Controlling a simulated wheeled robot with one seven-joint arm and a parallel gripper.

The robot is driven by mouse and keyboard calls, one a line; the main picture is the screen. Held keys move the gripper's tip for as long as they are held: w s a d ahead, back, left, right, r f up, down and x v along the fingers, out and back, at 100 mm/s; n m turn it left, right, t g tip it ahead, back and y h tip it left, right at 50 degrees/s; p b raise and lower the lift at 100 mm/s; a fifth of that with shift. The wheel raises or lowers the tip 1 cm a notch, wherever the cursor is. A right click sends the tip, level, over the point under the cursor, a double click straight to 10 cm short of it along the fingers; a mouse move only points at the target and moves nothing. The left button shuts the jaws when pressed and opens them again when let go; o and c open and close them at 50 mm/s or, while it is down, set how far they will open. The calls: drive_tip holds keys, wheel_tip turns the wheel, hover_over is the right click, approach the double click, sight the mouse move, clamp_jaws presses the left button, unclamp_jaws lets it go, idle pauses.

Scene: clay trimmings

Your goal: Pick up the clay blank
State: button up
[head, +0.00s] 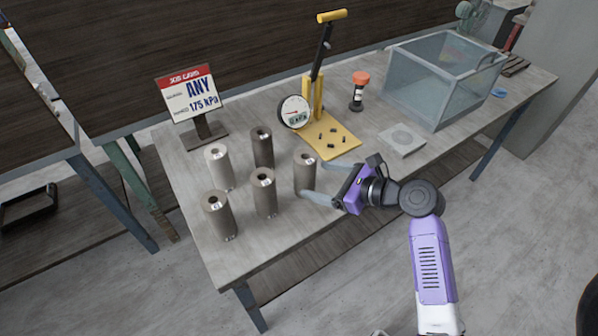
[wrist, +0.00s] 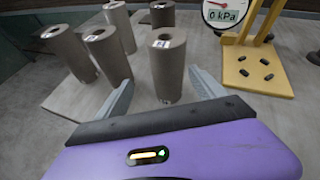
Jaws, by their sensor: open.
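Several upright cylindrical clay blanks stand grouped on the left part of the table, with small labels near their tops. The rightmost blank (head: 306,174) is grey-brown with a dark hole in its top; it also shows in the wrist view (wrist: 168,68). My gripper (head: 314,180) is open, with its two pale fingers pointing at this blank from the right. In the wrist view the blank stands between the fingertips or just beyond them; I cannot tell which. No contact is visible. Other blanks are front left (head: 219,215), front middle (head: 264,193), back left (head: 219,168) and back middle (head: 262,148).
A sign (head: 190,95) reading "ANY" and "175 kPa" stands behind the blanks. A yellow lever press (head: 335,145) with a dial gauge (head: 294,112) stands behind my gripper. A clear bin (head: 425,85), an orange-topped tool (head: 359,88) and a pale square plate (head: 402,140) are farther right.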

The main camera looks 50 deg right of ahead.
sight(296, 164)
drive_tip(key=shift+w+d+r+m, duration=0.5)
drive_tip(key=shift+w+r, duration=0.2)
drive_tip(key=shift+r, duration=0.05)
drive_tip(key=shift+w, duration=0.3)
drive_tip(key=x, duration=0.7)
drive_tip(key=shift+w+d+r+p, duration=0.1)
drive_tip(key=shift+w+p, duration=0.15)
drive_tip(key=shift+p, duration=0.1)
drive_tip(key=shift+c, duration=0.2)
drive_tip(key=shift+r, duration=0.1)
clamp_jaws()
